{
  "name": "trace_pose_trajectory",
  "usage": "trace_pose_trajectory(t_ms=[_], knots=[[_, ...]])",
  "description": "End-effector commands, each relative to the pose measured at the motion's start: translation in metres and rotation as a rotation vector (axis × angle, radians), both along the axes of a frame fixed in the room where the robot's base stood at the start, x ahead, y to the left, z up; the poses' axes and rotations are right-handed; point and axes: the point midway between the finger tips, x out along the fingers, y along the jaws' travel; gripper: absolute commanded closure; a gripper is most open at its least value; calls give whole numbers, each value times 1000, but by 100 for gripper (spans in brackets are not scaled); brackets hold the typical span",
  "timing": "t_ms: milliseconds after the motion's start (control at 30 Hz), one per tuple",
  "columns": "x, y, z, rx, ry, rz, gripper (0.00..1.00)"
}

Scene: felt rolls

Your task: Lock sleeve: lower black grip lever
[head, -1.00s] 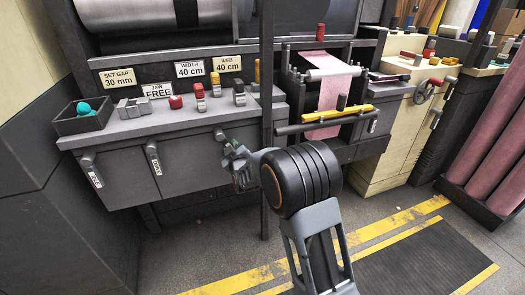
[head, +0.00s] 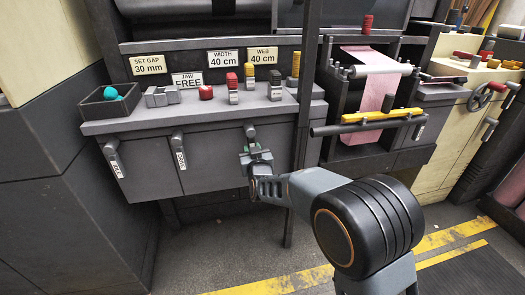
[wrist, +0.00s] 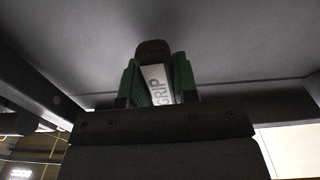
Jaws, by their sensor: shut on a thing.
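The grip lever (head: 250,132) hangs on the front of the grey machine, right of two similar levers. In the wrist view its black pivot knob (wrist: 152,50) shows above a pale plate (wrist: 157,84) marked GRIP. My gripper (head: 257,156) is at this lever, and in the wrist view its green fingers (wrist: 157,82) stand on both sides of the plate, shut on it. The lower end of the lever is hidden behind my gripper. A sign on the machine reads JAW FREE (head: 187,80).
Two more black levers, one at the left (head: 112,155) and one labelled (head: 178,150), hang on the same front. A dark upright post (head: 303,130) stands just right of my gripper. A dark bar (head: 365,124) juts out further right. The floor below is clear.

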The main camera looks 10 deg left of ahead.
Motion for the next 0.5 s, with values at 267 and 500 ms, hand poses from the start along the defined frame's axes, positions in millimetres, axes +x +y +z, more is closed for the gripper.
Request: trace_pose_trajectory(t_ms=[267, 500], knots=[[-2, 4, 0, 3, 4, 7, 100], [-1, 3, 0, 2, 3, 6, 64]])
